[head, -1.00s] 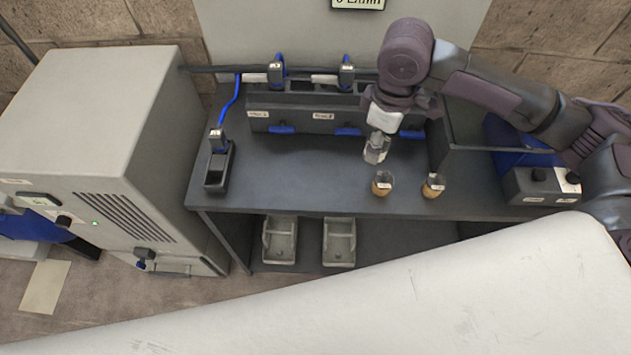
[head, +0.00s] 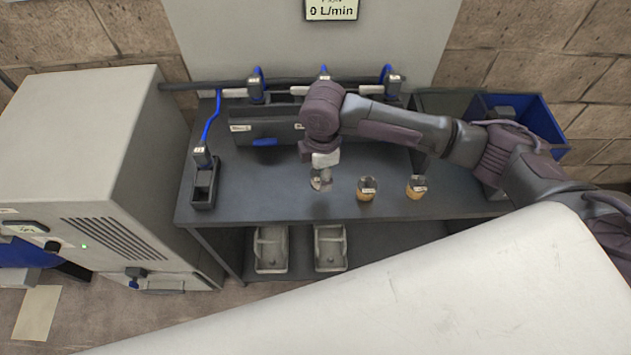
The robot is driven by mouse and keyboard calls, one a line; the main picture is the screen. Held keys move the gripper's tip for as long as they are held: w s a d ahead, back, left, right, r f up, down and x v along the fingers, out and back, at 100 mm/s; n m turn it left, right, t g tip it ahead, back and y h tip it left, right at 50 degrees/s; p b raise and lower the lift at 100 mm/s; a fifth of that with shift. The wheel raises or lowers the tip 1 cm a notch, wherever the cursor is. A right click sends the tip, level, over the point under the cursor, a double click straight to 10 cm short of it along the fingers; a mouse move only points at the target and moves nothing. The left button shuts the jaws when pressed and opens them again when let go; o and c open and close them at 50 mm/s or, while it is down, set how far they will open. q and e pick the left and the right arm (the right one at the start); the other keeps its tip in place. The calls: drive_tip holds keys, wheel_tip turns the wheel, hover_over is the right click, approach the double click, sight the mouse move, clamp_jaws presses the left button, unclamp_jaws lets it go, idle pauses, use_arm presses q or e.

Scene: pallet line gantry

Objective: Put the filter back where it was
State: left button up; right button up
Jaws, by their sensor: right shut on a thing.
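My right gripper (head: 321,184) is over the front middle of the dark bench, pointing down. It is shut on a small greyish thing, mostly hidden by the fingers; I cannot tell if it is the filter. Two small clear cups with orange contents and pale labels stand to its right: the nearer one (head: 367,190) and the farther one (head: 416,187). Neither is touched. A dark rack (head: 265,128) with blue tabs and labels runs along the back, its right part hidden by my arm. My left gripper is out of view.
A black stand (head: 204,188) with a blue-tubed head is at the bench's left. Several blue-tubed heads, one here (head: 255,88), line the back pipe. Two grey trays (head: 270,248) sit on the lower shelf. A display (head: 332,9) reads 0 L/min. A blue bin (head: 545,125) is right.

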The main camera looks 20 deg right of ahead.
sight(316, 186)
drive_tip(key=shift+a+f, duration=0.45)
drive_tip(key=shift+a, duration=0.25)
wheel_tip(316, 186, down, 3)
drive_tip(key=shift+f+p, duration=0.1)
drive_tip(key=shift+p, duration=0.4)
drive_tip(key=shift+f, duration=0.4)
drive_tip(key=shift+f, duration=0.1)
drive_tip(key=o, duration=1.2)
wheel_tip(316, 186, up, 12)
drive_tip(key=shift+r+b, duration=0.15)
drive_tip(key=shift+b, duration=0.85)
